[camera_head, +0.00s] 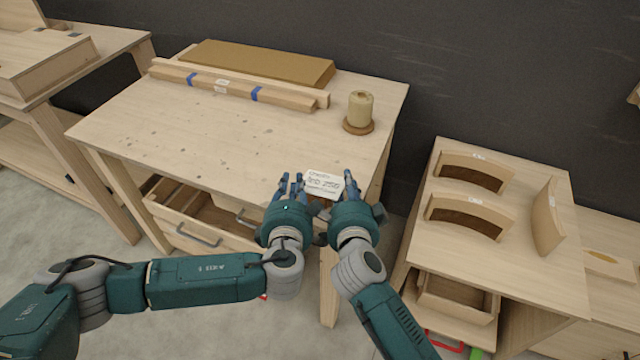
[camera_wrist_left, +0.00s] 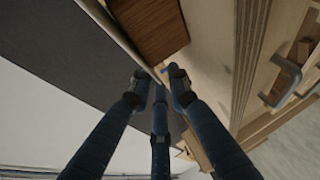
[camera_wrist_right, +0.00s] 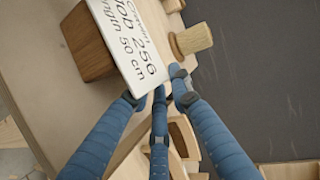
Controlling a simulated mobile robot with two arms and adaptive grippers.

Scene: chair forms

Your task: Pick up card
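A white card (camera_head: 324,183) with black writing is near the front right corner of the worktable. In the right wrist view the card (camera_wrist_right: 128,40) stands tilted beside a brown wooden block (camera_wrist_right: 88,45), its lower edge by the fingertips. My left gripper (camera_head: 291,181) is at the card's left side, its fingers apart. My right gripper (camera_head: 348,183) is at the card's right side, its fingers apart. In the left wrist view the brown block (camera_wrist_left: 150,25) shows beyond the fingertips, and the card is nearly edge-on. Whether any finger touches the card is unclear.
The worktable (camera_head: 150,120) holds strapped wood strips (camera_head: 230,88), a brown board (camera_head: 258,62) and a twine spool (camera_head: 360,108) on a round base. An open drawer (camera_head: 190,215) is below. Curved wooden parts (camera_head: 470,207) lie on a right-hand table. The tabletop's middle is clear.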

